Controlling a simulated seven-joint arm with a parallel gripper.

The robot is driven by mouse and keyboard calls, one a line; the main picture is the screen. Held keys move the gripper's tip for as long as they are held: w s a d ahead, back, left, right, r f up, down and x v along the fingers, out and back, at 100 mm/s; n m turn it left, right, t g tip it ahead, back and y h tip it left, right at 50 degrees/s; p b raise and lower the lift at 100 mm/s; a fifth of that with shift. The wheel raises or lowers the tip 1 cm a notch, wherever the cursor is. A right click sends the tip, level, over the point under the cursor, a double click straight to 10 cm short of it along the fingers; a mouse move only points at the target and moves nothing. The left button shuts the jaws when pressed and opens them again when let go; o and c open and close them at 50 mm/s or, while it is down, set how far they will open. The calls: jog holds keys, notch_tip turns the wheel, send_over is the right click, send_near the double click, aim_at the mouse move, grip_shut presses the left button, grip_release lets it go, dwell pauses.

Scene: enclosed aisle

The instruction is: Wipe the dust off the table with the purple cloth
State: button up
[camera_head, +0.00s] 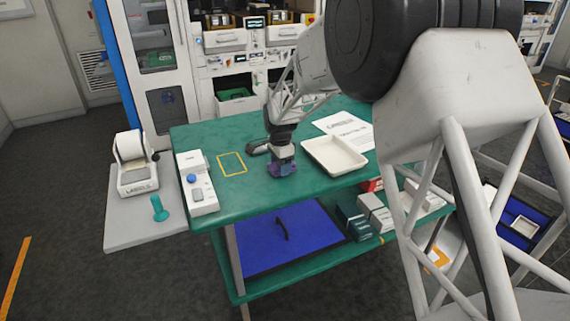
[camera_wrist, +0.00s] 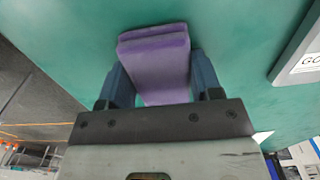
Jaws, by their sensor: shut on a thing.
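The purple cloth (camera_wrist: 155,60) is a thick folded block held between the two blue fingers of my gripper (camera_wrist: 160,85) in the wrist view. In the head view, my gripper (camera_head: 283,163) points down at the middle of the green table (camera_head: 240,203), with the purple cloth (camera_head: 281,170) under it at the tabletop. I cannot tell whether the cloth touches the surface. The green table (camera_wrist: 60,30) fills most of the wrist view around the cloth. I cannot make out distinct dust in either view.
A white tray (camera_head: 334,157) stands just right of my gripper, with paper sheets (camera_head: 346,128) behind it. A white control box (camera_head: 197,184) stands at the left edge. A yellow outlined rectangle (camera_head: 232,164) marks the tabletop between box and gripper. The front strip is clear.

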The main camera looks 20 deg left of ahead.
aim_at(268, 174)
jog(key=shift+s+a+f, duration=0.1)
jog(key=shift+s+a, duration=0.05)
jog(key=shift+s, duration=0.05)
jog(key=shift+s+a, duration=0.1)
jog(key=shift+s+a, duration=1.3)
jog(key=shift+s, duration=0.05)
jog(key=shift+r, duration=0.2)
jog(key=shift+r, duration=2.95)
jog(key=shift+r, duration=0.1)
jog(key=shift+r, duration=1.4)
